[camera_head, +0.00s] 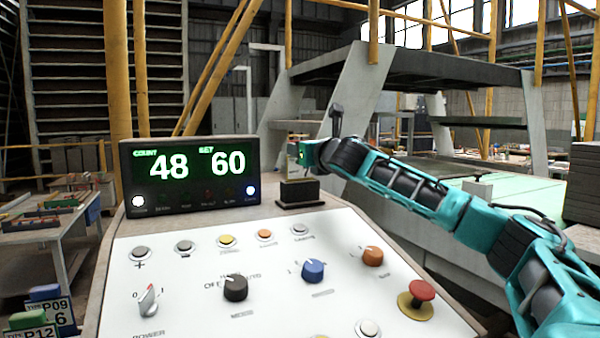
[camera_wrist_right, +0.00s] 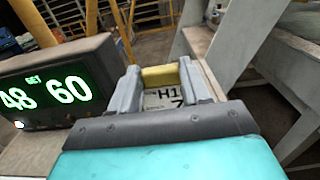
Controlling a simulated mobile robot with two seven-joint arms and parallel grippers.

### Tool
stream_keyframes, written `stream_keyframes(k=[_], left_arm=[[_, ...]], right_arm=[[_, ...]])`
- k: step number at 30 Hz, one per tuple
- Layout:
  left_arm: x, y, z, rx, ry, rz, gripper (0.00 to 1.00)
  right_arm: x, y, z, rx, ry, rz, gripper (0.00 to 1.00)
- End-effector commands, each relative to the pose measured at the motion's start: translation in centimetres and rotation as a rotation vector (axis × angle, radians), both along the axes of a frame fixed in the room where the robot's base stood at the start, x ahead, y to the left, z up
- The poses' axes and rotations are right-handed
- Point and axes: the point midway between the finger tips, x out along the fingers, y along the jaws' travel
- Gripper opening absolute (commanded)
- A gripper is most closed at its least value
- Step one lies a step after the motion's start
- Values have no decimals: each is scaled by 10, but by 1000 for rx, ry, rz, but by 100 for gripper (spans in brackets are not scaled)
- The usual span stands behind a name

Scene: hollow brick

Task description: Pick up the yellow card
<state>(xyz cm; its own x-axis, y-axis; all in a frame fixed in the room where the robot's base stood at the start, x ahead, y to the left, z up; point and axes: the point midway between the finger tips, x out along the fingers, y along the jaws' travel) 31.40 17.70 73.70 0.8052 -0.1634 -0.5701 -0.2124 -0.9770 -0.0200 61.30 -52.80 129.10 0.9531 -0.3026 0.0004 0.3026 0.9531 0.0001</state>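The yellow card (camera_wrist_right: 160,76) shows in the right wrist view, with a yellow top band over a white label printed with black characters. It lies between the two grey fingers of my right gripper (camera_wrist_right: 163,82) and fills the visible gap. The fingers hide its side edges, so I cannot tell whether they press on it. My left gripper is not in view.
The display (camera_head: 190,176) reading 48 and 60 stands close to the left of my right gripper. The white control panel (camera_head: 200,255) below carries knobs and a red button (camera_head: 422,290). Blue-topped and green-topped tags (camera_head: 45,310) are at lower left.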

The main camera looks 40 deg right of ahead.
Motion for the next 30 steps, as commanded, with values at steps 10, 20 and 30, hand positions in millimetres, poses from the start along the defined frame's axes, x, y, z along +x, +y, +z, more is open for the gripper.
stream_keyframes(k=[10,20,30], left_arm=[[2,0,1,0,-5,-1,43],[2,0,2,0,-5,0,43],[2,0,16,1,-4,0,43]], right_arm=[[0,0,0,0,1,-1,12],[0,0,0,0,0,-1,0],[0,0,30,0,-3,-1,0]])
